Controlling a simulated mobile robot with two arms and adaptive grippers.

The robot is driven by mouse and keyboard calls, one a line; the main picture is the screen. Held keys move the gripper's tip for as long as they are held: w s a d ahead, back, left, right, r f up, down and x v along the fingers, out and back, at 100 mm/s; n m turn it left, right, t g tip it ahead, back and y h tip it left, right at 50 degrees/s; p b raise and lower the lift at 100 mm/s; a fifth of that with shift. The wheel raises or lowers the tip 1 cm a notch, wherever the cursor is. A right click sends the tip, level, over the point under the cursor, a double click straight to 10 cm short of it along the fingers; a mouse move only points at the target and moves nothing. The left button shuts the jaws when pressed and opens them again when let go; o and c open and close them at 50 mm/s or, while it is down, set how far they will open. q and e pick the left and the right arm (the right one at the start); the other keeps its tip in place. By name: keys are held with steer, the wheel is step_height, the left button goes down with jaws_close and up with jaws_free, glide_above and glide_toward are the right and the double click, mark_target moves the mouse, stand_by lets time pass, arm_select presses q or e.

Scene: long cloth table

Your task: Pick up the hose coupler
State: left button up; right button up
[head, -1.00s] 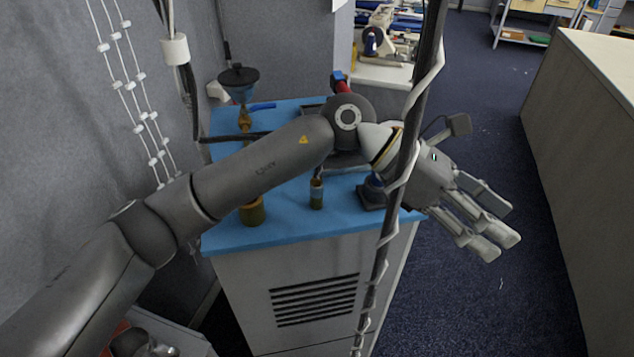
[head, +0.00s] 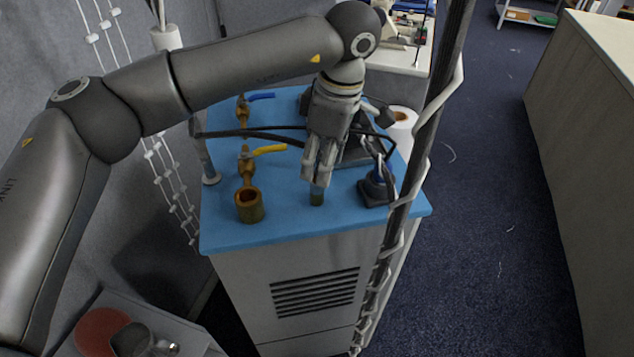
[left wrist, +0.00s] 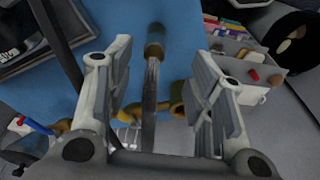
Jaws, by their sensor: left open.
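In the left wrist view the open fingers of my left gripper (left wrist: 163,100) lie on either side of a slim piece with a brass end, probably the same coupler (left wrist: 155,50). No contact can be made out. My right gripper is not in view.
A brass valve with a yellow lever (head: 248,190) stands left of the gripper, with a blue-levered valve (head: 244,105) behind it. A dark blue-topped device (head: 376,187) stands close on the right. A dark pole with white cable (head: 405,195) crosses in front.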

mark_target(317, 173)
arm_select(q)
steer(key=f+p, duration=0.2)
steer(key=f, duration=0.1)
steer(key=w+a+f+p, duration=0.1)
steer(key=f, duration=0.1)
steer(key=shift+f, duration=0.35)
steer(key=shift+c, duration=0.3)
jaws_close()
steer(key=shift+r, duration=0.15)
